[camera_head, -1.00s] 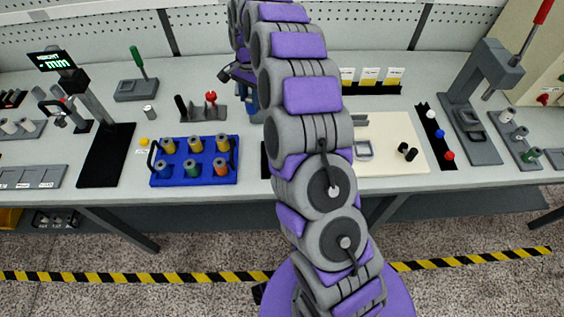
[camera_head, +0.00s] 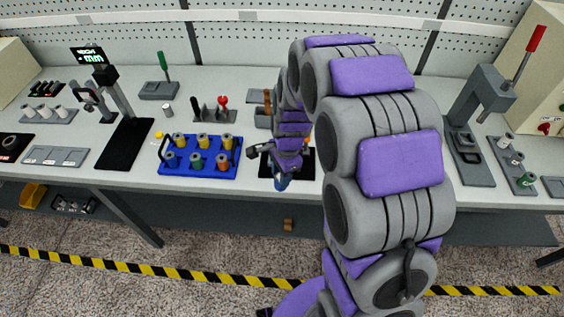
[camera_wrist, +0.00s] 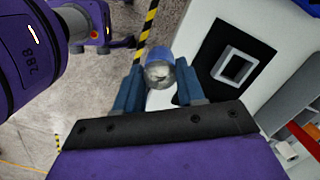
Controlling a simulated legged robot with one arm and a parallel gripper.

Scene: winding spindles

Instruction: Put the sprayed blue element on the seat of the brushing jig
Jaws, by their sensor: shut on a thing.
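My gripper (camera_wrist: 159,88) is shut on a blue round element (camera_wrist: 160,60) with a bright silvery end, held between its two blue fingers. In the head view my gripper (camera_head: 282,182) hangs at the table's front edge, and the element cannot be made out there. A black plate (camera_wrist: 212,46) with a raised grey square frame (camera_wrist: 237,65) lies on the table, to the right of the element in the wrist view and apart from it. This looks like the jig's seat, but I cannot be sure. In the head view my arm covers most of the black plate (camera_head: 266,166).
A blue tray (camera_head: 164,168) with several coloured spindles stands left of my gripper. A stand with a red-tipped pin (camera_head: 222,105) is behind. A lever press (camera_head: 476,105) stands far right, a display post (camera_head: 112,90) at left. My arm hides the table's right middle.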

